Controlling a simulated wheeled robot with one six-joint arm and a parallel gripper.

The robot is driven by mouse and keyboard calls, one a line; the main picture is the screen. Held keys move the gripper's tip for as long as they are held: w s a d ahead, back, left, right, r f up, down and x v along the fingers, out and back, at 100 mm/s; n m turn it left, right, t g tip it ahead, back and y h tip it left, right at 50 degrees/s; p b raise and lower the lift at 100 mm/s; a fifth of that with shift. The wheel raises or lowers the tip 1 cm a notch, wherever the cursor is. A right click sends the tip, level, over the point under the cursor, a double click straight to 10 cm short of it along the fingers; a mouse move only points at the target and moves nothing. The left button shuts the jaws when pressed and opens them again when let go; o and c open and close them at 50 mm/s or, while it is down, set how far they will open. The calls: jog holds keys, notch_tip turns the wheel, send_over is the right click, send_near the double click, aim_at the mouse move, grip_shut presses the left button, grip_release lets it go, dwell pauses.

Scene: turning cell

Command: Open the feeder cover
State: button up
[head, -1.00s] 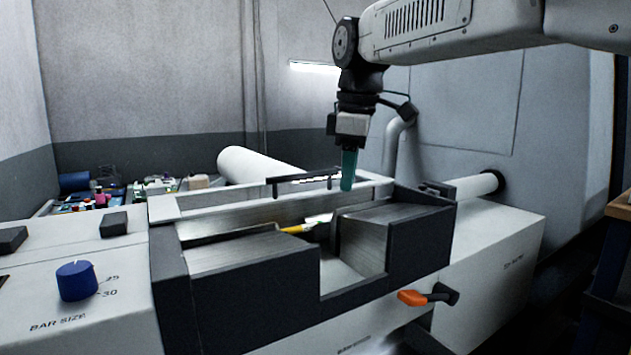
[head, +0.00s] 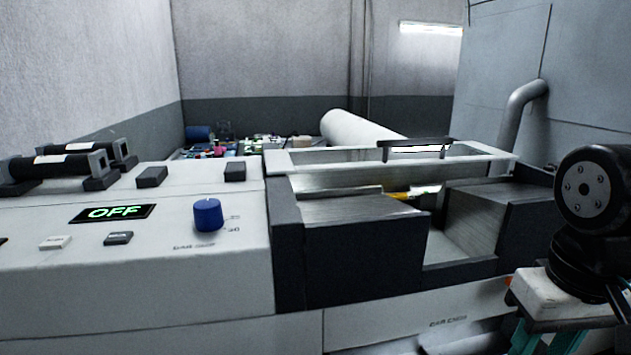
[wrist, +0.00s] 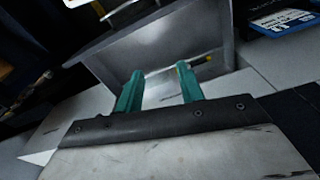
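The feeder cover (head: 300,160) is a pale-framed panel with a black handle (head: 418,145). A yellow-tipped piece (head: 398,195) lies in the trough. My gripper (head: 545,340) is low at the right, in front of the feeder and away from the handle; its fingertips are cut off there. In the wrist view my gripper (wrist: 160,74) has its two teal fingers apart, with nothing seen between them. A thin yellow-tipped rod (wrist: 200,62) shows beyond them.
Left of the trough is a white panel with a blue bar-size knob (head: 208,215), a lit OFF display (head: 113,212) and small buttons. A large white cylinder (head: 355,128) lies behind the cover. A grey pipe (head: 515,105) rises at right.

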jog(key=shift+s+f, duration=0.4)
jog(key=shift+s, duration=0.65)
jog(key=shift+c, duration=0.7)
jog(key=shift+r+t, duration=0.2)
jog(key=shift+t, duration=0.1)
grip_shut()
jog(key=w+d+r+m+t+y, duration=0.1)
jog(key=w+d+r+m+t, duration=0.3)
jog(key=w, duration=0.6)
jog(key=w+r+m+t+y, duration=0.1)
jog(key=w+r+m+t, duration=0.2)
jog(key=w+r+m, duration=0.5)
jog(key=w+d+r+m+t, duration=0.2)
jog(key=w+r+m+t, duration=0.15)
jog(key=w, duration=0.75)
jog(key=w+r+x, duration=0.1)
jog(key=r+x, duration=0.1)
jog(key=x, duration=1.1)
jog(key=shift+a, duration=0.25)
